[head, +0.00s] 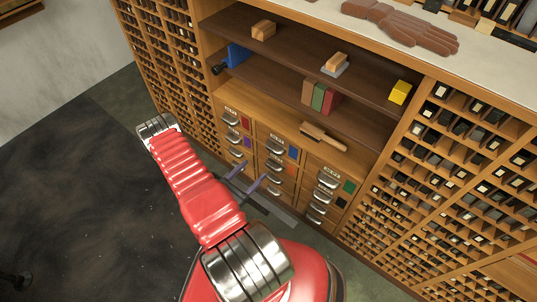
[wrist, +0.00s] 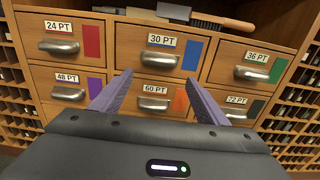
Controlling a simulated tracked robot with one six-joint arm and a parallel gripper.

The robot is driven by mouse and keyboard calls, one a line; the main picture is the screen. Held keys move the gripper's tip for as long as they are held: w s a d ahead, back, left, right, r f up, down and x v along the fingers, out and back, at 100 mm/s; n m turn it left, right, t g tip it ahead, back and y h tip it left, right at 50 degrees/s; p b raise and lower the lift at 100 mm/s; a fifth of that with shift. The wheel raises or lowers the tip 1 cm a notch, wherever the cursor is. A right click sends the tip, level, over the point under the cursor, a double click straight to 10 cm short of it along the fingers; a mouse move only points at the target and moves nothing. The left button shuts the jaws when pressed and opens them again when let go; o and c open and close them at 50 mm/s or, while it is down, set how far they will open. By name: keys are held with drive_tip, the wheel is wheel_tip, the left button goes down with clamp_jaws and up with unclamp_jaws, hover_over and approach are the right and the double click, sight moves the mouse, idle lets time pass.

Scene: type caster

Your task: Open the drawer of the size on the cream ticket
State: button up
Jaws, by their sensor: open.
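The drawer bank shows closed drawers, each with a metal cup pull, a label and a colour patch. In the wrist view the top row reads 24 PT (wrist: 59,27) with red, 30 PT (wrist: 162,41) with blue and 36 PT (wrist: 265,57) with green. Below are 48 PT (wrist: 68,78) with purple, 60 PT (wrist: 155,89) with orange and 72 PT (wrist: 237,100) with dark. My gripper (wrist: 159,78) is open and empty, its purple fingers either side of the 60 PT pull (wrist: 155,103); contact cannot be told. The head view shows it (head: 247,177) before the drawers. I cannot make out a cream ticket.
Shelves above the drawers hold wooden blocks (head: 263,30), a blue object (head: 236,55), books (head: 320,97), a yellow block (head: 400,92) and a brush (head: 322,136). Gloves (head: 402,25) lie on the pale top. Pigeonhole racks (head: 450,150) flank the drawers. The dark floor (head: 80,200) at left is mostly clear.

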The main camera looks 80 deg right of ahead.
sight(272, 151)
drive_tip(key=shift+x, duration=5.65)
drive_tip(key=shift+c, duration=0.3)
